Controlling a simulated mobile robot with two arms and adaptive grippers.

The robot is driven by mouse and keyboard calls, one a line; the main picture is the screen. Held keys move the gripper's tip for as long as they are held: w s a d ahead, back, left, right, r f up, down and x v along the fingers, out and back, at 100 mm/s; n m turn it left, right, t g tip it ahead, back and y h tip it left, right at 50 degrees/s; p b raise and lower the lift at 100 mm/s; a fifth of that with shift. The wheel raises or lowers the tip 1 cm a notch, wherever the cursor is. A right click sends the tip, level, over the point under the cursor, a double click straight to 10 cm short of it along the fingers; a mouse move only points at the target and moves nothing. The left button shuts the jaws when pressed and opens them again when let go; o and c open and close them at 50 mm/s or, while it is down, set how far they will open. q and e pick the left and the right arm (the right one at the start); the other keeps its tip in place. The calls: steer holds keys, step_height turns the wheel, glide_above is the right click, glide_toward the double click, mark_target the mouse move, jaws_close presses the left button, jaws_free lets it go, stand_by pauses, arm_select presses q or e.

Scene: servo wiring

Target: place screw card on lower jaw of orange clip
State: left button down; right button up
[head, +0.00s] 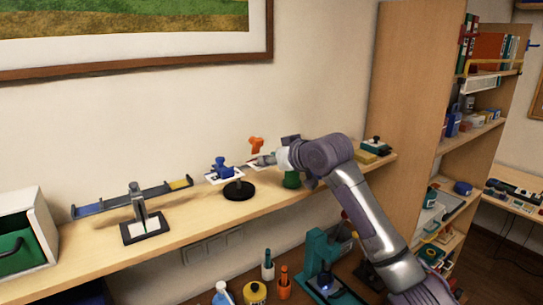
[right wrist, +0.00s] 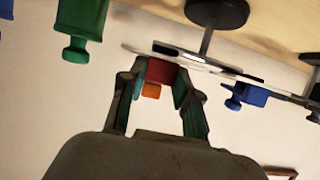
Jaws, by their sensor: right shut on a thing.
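The orange clip (head: 256,143) stands at the middle of the shelf in the head view. In the right wrist view, which is upside down, it (right wrist: 153,90) shows between my finger arms. Contact between card and lower jaw cannot be made out. My left gripper is not in view.
A blue clip (head: 221,168) with a white card is left of the orange one, by a round black stand base (head: 239,190). A green piece (head: 291,180) is close by on the right. A grey stand (head: 138,204) and green-fronted box (head: 20,240) are farther left.

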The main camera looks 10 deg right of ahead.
steer(key=shift+f, duration=0.15)
steer(key=o, duration=0.9)
steer(key=shift+o, duration=0.2)
steer(key=b+v, duration=0.6)
steer(key=v, duration=0.6)
steer(key=shift+r, duration=0.25)
